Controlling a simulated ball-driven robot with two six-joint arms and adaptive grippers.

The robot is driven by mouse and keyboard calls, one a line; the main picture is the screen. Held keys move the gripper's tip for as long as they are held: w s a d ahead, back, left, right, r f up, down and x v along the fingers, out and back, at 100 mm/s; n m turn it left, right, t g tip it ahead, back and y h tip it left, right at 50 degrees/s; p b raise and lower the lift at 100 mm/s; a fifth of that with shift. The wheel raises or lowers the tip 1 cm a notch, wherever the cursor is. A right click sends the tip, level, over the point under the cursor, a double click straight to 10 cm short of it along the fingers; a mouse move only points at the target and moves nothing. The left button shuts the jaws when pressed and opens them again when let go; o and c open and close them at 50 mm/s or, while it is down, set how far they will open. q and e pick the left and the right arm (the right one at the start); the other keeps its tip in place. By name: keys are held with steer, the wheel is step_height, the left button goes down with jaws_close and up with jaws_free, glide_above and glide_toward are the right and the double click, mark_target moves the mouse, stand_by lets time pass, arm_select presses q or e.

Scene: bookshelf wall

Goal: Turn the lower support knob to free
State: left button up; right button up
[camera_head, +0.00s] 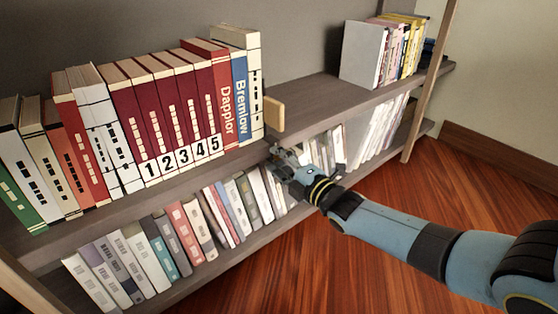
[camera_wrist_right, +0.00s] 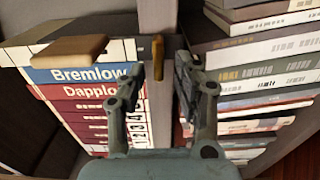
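A small yellow-brown knob (camera_wrist_right: 157,62) shows in the right wrist view, on the dark edge of the shelf board, with its long side upright in that picture. My right gripper (camera_wrist_right: 163,72) is open, with one finger on each side of the knob. A gap shows on the right side; whether the left finger touches the knob I cannot tell. In the head view my right gripper (camera_head: 274,154) is at the front edge of the middle shelf (camera_head: 180,180), and the knob is hidden there. My left gripper is in neither view.
A wooden block (camera_head: 274,114) stands out beside the end of the upper book row; it also shows in the wrist view (camera_wrist_right: 70,50). More books (camera_head: 130,262) stand below. The wooden floor (camera_head: 330,260) is clear in front.

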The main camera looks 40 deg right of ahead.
steer(key=s, duration=1.2)
steer(key=shift+d, duration=0.45)
